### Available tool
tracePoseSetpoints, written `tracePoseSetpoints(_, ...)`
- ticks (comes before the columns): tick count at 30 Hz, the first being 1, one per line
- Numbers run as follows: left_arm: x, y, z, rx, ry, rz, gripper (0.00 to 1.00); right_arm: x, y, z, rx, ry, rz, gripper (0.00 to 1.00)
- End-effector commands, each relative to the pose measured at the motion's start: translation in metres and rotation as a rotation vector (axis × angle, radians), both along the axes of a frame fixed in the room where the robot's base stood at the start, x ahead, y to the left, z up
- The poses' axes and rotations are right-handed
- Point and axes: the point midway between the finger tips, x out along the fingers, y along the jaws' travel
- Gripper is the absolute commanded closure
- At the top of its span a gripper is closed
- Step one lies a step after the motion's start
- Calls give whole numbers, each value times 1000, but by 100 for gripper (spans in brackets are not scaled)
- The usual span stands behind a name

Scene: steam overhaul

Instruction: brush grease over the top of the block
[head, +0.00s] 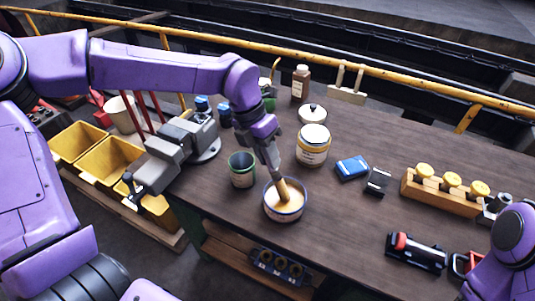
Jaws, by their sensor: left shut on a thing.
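My left gripper (277,176) points down over an open tin (284,213) of pale yellow grease near the table's front edge. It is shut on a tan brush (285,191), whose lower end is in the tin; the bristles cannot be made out. A long wooden block (434,196) with several yellow-topped round pieces stands at the right. A small blue block-like thing (352,167) lies nearer the middle. I cannot tell which one is the task's block. My right arm shows at the lower right, but its gripper is not in view.
A green-rimmed can (242,170) stands just left of the tin. A labelled jar (312,146), a lidded pot (312,114) and a brown bottle (300,84) stand behind. A grey vise (181,148) is at the left. The front middle of the table is clear.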

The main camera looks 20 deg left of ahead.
Motion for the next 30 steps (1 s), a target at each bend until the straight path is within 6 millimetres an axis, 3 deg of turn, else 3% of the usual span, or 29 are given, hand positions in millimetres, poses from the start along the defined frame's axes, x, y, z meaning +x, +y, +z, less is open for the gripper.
tracePoseSetpoints(5,-1,0,5,1,4,0,100,0,0,6,0,0,0,12)
tracePoseSetpoints(24,0,0,68,-1,2,1,100,0,0,61,0,0,0,12)
tracePoseSetpoints(30,0,0,70,0,1,1,100,0,0,62,0,0,0,12)
